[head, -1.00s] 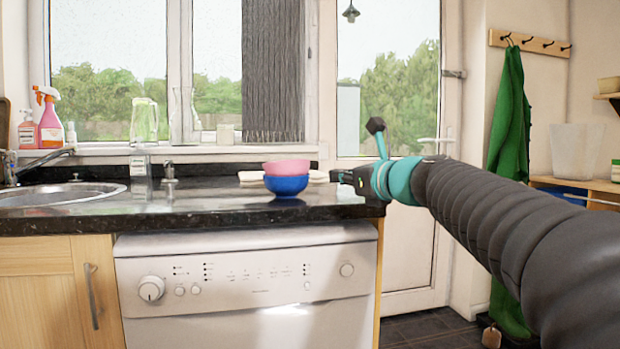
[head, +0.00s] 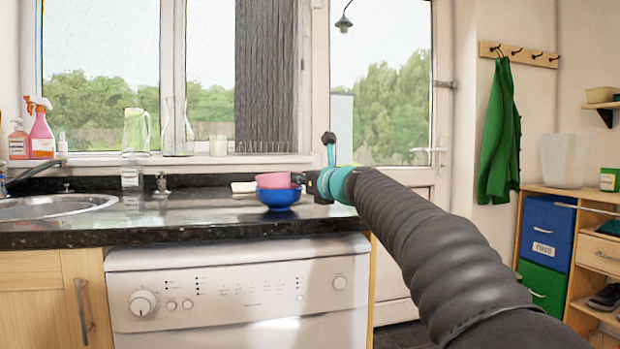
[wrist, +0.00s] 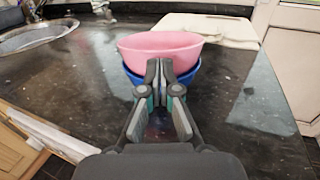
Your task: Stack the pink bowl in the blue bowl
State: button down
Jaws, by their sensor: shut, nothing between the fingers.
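The pink bowl (head: 273,180) sits nested in the blue bowl (head: 278,197) on the dark granite counter. In the head view the pink bowl looks tilted and shifted a little to the left. In the wrist view the pink bowl (wrist: 160,46) rises out of the blue bowl (wrist: 190,76), whose rim shows below it. My gripper (wrist: 159,72) is shut and empty, its fingertips right in front of the bowls; I cannot tell whether they touch. In the head view my gripper (head: 300,181) is at the bowls' right side, partly hidden by my arm.
A pale board or cloth (wrist: 206,29) lies behind the bowls. The sink (head: 45,207) is at the left of the counter. The counter between sink and bowls is clear.

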aim_at(280, 185)
jog(key=shift+w+a, duration=0.4)
jog(key=shift+w, duration=0.1)
jog(key=shift+w+a+r+p, duration=0.2)
jog(key=shift+w+a+p, duration=0.25)
jog(key=shift+p, duration=0.3)
jog(key=shift+w+f, duration=0.1)
jog(key=shift+w, duration=0.15)
jog(key=shift+f, duration=0.1)
